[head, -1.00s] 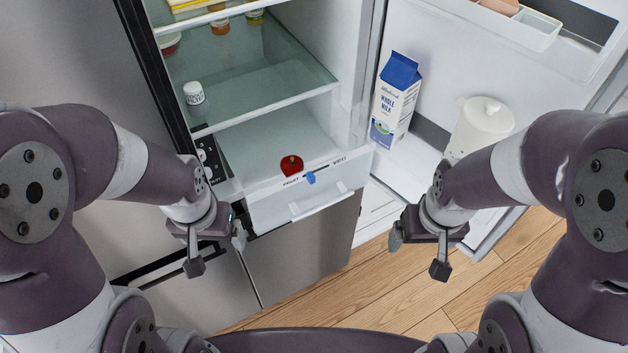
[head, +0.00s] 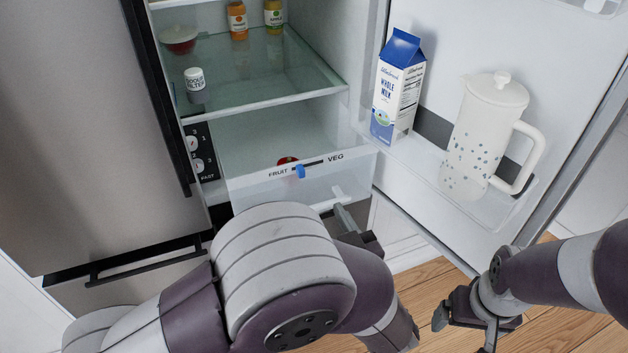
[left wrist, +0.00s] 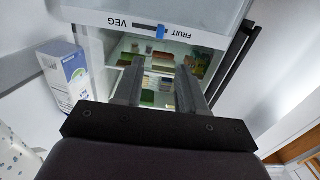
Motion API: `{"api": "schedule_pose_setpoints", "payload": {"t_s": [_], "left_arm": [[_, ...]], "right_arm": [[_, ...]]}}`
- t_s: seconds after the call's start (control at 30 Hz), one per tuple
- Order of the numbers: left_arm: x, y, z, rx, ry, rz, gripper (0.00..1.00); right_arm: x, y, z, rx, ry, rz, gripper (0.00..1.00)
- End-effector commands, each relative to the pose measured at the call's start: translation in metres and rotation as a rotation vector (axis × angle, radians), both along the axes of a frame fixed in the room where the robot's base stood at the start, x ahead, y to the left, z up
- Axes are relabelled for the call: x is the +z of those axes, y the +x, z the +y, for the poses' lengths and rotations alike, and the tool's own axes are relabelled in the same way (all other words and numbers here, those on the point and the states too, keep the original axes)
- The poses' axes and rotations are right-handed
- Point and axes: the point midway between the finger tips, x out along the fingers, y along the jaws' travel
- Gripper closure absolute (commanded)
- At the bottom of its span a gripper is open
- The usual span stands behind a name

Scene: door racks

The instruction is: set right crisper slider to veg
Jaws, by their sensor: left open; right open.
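The crisper drawer (head: 255,190) has a clear front with FRUIT printed at left and VEG at right in the head view. Its blue slider (head: 300,171) sits toward the FRUIT end of a dark track. The left wrist view shows the labels upside down, with the blue slider (left wrist: 160,32) beside FRUIT. My left gripper (head: 342,212) is below and right of the slider, apart from it; its far parts are partly hidden by my arm. In the left wrist view its two fingers (left wrist: 160,82) are spread and empty. My right gripper (head: 464,328) is open and empty at lower right.
The open fridge door at right holds a milk carton (head: 398,88) and a white pitcher (head: 480,135). A glass shelf (head: 265,80) with a white jar (head: 195,85) is above the drawer. A control panel (head: 200,150) is left of it. A red item (head: 287,160) shows inside.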

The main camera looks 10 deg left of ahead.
Motion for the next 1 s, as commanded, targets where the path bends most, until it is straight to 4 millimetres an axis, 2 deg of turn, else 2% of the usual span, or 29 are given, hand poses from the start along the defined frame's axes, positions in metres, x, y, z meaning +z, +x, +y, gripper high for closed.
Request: {"api": "schedule_pose_setpoints", "payload": {"t_s": [0.3,0.43,0.6,0.87,0.9,0.97,1.0], "left_arm": [[0.000,0.064,0.046,0.005,-0.002,0.003,0.60],[0.000,0.085,0.058,0.001,-0.003,0.003,0.60],[-0.001,0.097,0.066,-0.002,-0.003,0.003,0.60],[-0.001,0.099,0.067,-0.003,-0.003,0.003,0.60],[-0.001,0.099,0.067,-0.003,-0.003,0.003,0.63],[-0.001,0.099,0.067,-0.003,-0.003,0.003,0.82],[-0.001,0.099,0.067,-0.003,-0.003,0.003,0.95]], "right_arm": [[0.006,0.000,0.000,0.000,0.000,0.000,0.11],[0.007,0.000,0.000,0.000,0.000,0.000,0.11],[0.008,0.000,0.000,0.000,0.000,0.000,0.11],[0.008,0.000,0.000,0.000,0.000,0.001,0.11],[0.008,0.000,0.000,0.000,0.000,0.001,0.11],[0.008,0.000,0.000,0.000,0.000,0.000,0.11],[0.008,0.000,0.000,0.000,0.000,0.000,0.11]]}}
